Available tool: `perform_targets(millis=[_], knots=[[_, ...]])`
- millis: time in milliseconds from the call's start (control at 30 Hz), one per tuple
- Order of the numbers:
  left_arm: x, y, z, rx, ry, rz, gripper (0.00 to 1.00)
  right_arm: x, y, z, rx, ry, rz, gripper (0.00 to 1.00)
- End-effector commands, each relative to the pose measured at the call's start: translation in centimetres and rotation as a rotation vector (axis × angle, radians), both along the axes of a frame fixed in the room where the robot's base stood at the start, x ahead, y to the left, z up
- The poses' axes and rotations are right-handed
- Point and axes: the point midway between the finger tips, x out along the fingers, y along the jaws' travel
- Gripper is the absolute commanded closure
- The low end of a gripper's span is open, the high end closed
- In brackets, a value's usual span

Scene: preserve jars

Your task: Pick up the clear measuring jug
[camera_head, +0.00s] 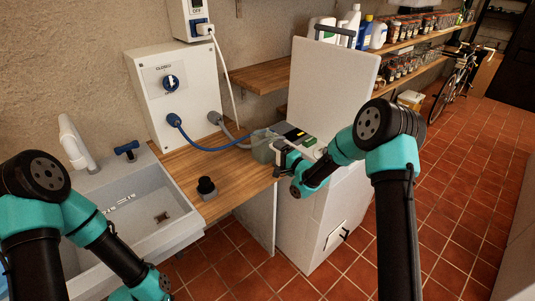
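A see-through, slightly greenish vessel, which looks like the measuring jug (261,151), stands near the right end of the wooden counter, beside the open white cabinet. My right gripper (279,146) reaches in from the right and is close against the jug's right side. The gap between its fingers is too small and dark to tell whether they grip the jug. My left arm comes in at the lower left, over the sink's front, and its gripper is out of the picture below.
A grey sink (135,215) lies at left with a tap (75,142). A blue hose (215,148) and grey hose run from the white wall box (172,90) towards the jug. A black knob-like object (206,188) stands on the counter (228,182). The raised lid (333,80) stands behind.

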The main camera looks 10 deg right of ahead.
Motion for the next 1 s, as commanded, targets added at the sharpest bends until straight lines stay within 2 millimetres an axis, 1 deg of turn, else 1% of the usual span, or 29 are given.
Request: perform_targets(millis=[33, 200, 433, 567, 667, 767, 867, 1000], knots=[[0.0, 0.0, 0.0, 0.0, 0.0, 0.0, 0.57, 0.0, 0.0, 0.0, 0.0, 0.0, 0.0, 0.28], [0.0, 0.0, 0.0, 0.0, 0.0, 0.0, 0.57, 0.0, 0.0, 0.1, 0.0, -0.002, 0.0, 0.43], [0.0, 0.0, 0.0, 0.0, 0.0, 0.0, 0.57, 0.0, 0.0, 0.2, 0.0, -0.002, 0.0, 0.43], [0.0, 0.0, 0.0, 0.0, 0.0, 0.0, 0.57, 0.0, 0.0, 0.7, 0.0, -0.004, 0.0, 0.43], [0.0, 0.0, 0.0, 0.0, 0.0, 0.0, 0.57, 0.0, 0.0, 1.6, 0.0, -0.005, 0.0, 0.43], [0.0, 0.0, 0.0, 0.0, 0.0, 0.0, 0.57, 0.0, 0.0, 3.0, 0.0, -0.006, 0.0, 0.43], [0.0, 0.0, 0.0, 0.0, 0.0, 0.0, 0.57, 0.1, 0.0, 5.0, 0.0, -0.007, 0.0, 0.43], [0.0, 0.0, 0.0, 0.0, 0.0, 0.0, 0.57, 0.0, 0.0, 8.3, -0.001, -0.009, -0.001, 0.43]])
